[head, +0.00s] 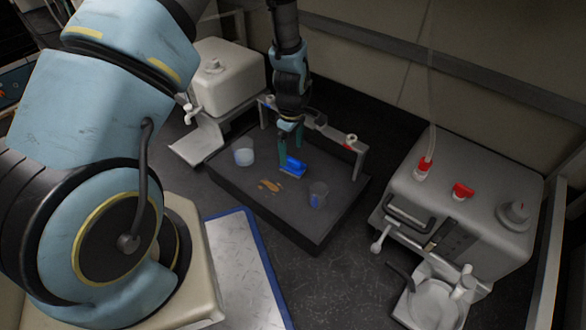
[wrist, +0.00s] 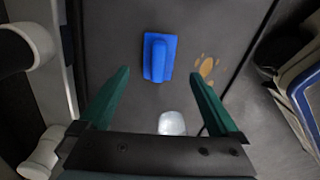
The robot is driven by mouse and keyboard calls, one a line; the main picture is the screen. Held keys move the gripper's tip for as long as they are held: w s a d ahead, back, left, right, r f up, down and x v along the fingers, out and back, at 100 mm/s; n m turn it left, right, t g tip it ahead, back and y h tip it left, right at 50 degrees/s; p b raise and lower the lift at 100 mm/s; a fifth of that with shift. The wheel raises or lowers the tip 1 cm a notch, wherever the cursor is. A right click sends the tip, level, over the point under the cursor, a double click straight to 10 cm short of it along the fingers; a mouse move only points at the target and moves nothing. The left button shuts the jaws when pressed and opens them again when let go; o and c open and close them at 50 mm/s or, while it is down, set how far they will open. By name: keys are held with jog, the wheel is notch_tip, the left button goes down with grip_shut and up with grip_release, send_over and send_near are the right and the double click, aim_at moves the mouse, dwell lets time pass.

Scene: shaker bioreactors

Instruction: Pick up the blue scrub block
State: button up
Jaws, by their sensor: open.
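The blue scrub block (head: 293,166) lies on the dark platform (head: 236,188), beside a brown stain. In the wrist view the blue scrub block (wrist: 159,58) shows a raised grip along its middle. It lies beyond the fingertips and roughly midway between them across the picture. My gripper (head: 289,148) points down over the platform close to the block. In the wrist view my gripper (wrist: 162,78) has its two green fingers wide apart with nothing between them. The exact height above the block is hard to tell.
A raised rail (head: 340,141) runs along the platform's back. White tanks stand left (head: 228,78) and right (head: 462,205). A brown stain (wrist: 206,67) lies beside the block.

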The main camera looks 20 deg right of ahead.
aim_at(293, 159)
jog(key=f+b, duration=0.1)
jog(key=f, duration=0.1)
jog(key=f+b, duration=0.2)
jog(key=f, duration=0.1)
jog(key=shift+s+d+f+b, duration=0.1)
jog(key=shift+d+b, duration=0.1)
jog(key=shift+b, duration=0.1)
jog(key=c, duration=1.5)
